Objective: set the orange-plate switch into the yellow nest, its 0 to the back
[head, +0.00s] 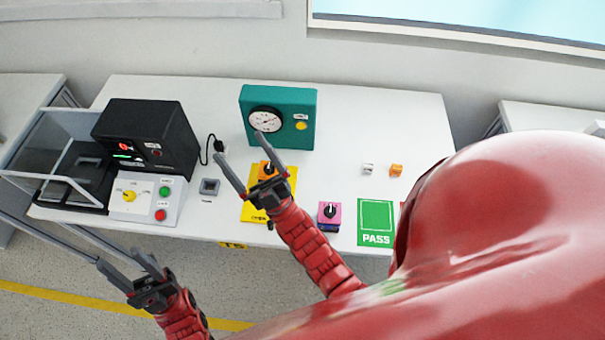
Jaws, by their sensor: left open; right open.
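The orange-plate switch (263,167) with a black knob sits at the back part of the yellow plate (251,213) near the table's middle. My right gripper partly covers both, so I cannot tell whether the switch is seated in a nest or which way its 0 faces. My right gripper (238,146) is open, its fingers spread above this area and pointing to the back left; nothing shows between them. My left gripper (118,258) is open and empty, in front of the table's front edge at the lower left.
A pink-plate switch (330,212) and a green PASS mat (376,236) lie to the right. A teal gauge box (297,105) stands behind. A small grey socket (209,187), a control panel (146,207) and a black meter box (155,128) are left.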

